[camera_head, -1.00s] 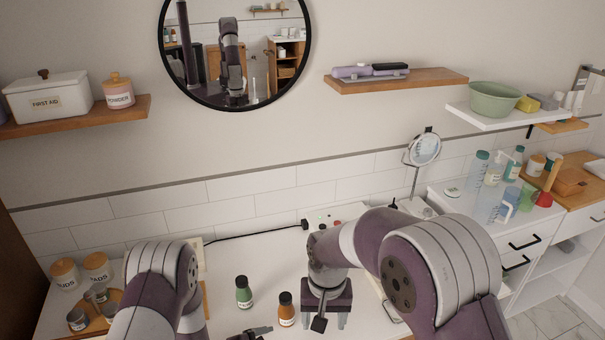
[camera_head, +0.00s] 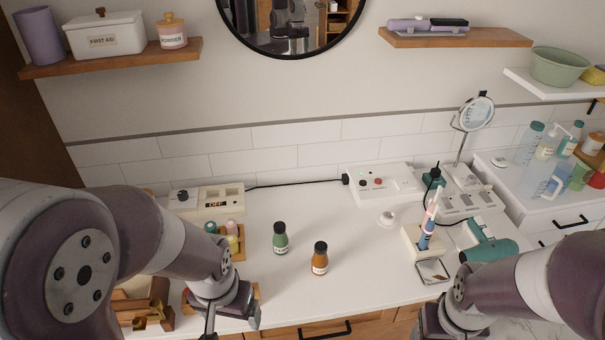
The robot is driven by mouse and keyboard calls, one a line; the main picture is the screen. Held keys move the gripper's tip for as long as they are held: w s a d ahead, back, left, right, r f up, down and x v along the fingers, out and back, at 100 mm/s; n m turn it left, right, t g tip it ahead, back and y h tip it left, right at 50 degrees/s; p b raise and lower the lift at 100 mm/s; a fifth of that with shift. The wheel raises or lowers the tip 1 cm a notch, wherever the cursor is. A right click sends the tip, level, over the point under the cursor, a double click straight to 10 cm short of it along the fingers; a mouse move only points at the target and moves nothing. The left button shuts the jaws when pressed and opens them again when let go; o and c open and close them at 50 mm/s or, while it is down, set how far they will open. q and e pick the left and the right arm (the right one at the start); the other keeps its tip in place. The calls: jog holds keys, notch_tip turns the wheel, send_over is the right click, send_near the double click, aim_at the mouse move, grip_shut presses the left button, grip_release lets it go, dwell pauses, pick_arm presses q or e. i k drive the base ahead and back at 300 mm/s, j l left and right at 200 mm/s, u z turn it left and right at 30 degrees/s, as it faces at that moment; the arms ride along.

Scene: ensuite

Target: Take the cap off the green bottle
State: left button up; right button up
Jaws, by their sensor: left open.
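The green bottle (camera_head: 280,243) stands upright on the white counter, near the middle of the head view. Its black cap (camera_head: 279,226) sits on top of it. My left gripper (camera_head: 231,320) is at the counter's front edge, to the left of and nearer than the green bottle. It is open, apart from the bottle, and I see nothing between its fingers. My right gripper (camera_head: 437,326) is at the bottom right, well away from the bottle. Its fingers are cut off by the frame's lower edge.
An orange bottle (camera_head: 320,260) with a dark cap stands just right of the green one. A wooden tray with small jars (camera_head: 232,236) is to the left. A toothbrush stand (camera_head: 424,241) and a teal hair dryer (camera_head: 489,251) are to the right. The counter behind the bottles is clear.

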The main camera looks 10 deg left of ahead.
aim_at(281, 243)
jog(key=i+j+z, duration=0.1)
jog(key=j+z, duration=0.25)
jog(key=z, duration=0.15)
jog(key=j+z, duration=0.8)
jog(key=z, duration=0.2)
